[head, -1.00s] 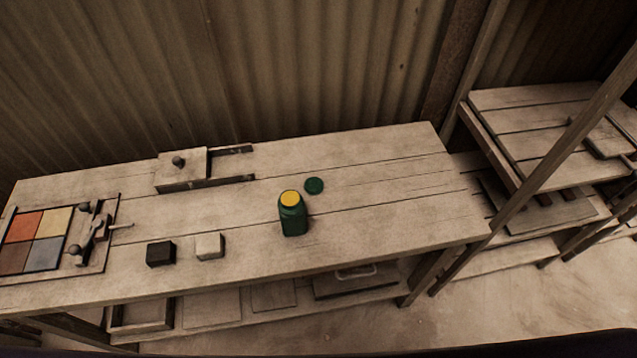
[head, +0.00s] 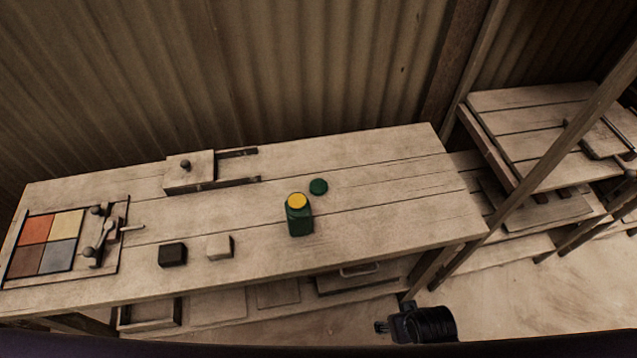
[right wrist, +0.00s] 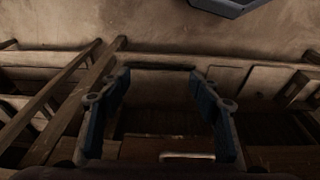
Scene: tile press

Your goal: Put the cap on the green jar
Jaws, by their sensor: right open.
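The green jar (head: 300,220) stands upright on the wooden workbench (head: 390,208), with a yellow top surface showing at its mouth. The round green cap (head: 318,186) lies flat on the bench just behind and to the right of the jar, apart from it. My right gripper (head: 380,327) shows at the bottom of the head view, in front of the bench and well away from jar and cap. In the right wrist view its two fingers (right wrist: 160,120) are spread with nothing between them. My left gripper is not in view.
A dark block (head: 172,255) and a pale block (head: 220,247) sit left of the jar. A coloured tile panel (head: 45,243) with a lever lies at the left end. A sliding wooden fixture (head: 190,172) stands at the back. A slanted post (head: 540,165) rises at the right.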

